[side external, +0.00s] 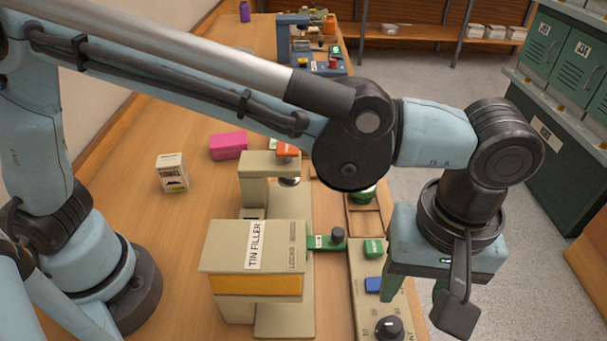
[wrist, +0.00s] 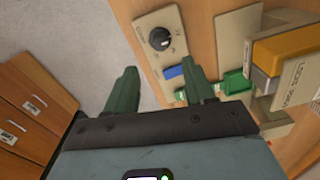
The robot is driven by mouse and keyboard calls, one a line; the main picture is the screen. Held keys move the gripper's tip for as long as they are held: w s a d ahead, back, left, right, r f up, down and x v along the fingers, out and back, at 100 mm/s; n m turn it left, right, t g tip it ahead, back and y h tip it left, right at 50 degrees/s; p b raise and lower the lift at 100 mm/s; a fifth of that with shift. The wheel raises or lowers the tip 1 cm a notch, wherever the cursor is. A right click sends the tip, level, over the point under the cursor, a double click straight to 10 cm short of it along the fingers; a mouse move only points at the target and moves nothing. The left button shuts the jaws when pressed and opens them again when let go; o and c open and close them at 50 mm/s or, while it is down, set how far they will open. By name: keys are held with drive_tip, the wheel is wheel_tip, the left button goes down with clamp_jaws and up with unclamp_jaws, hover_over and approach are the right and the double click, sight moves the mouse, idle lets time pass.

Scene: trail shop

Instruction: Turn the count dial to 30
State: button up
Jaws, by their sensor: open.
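The count dial (side external: 388,328) is a round black knob with a pale mark, on a beige panel at the bottom edge of the side view. Small printed numbers surround it; its exact setting is too small to read. In the wrist view the dial (wrist: 159,39) shows whole, beyond my fingertips. My gripper (wrist: 163,82) is open and empty, with dark green fingers spread apart.
The tin filler (side external: 255,255) stands left of the panel. A white box (side external: 172,172) and a pink block (side external: 229,146) lie on the table.

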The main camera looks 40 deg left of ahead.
sight(394, 325)
wheel_tip(394, 325, down, 10)
drive_tip(key=shift+a+r, duration=0.15)
drive_tip(key=shift+r, duration=0.1)
drive_tip(key=shift+c, duration=0.2)
clamp_jaws()
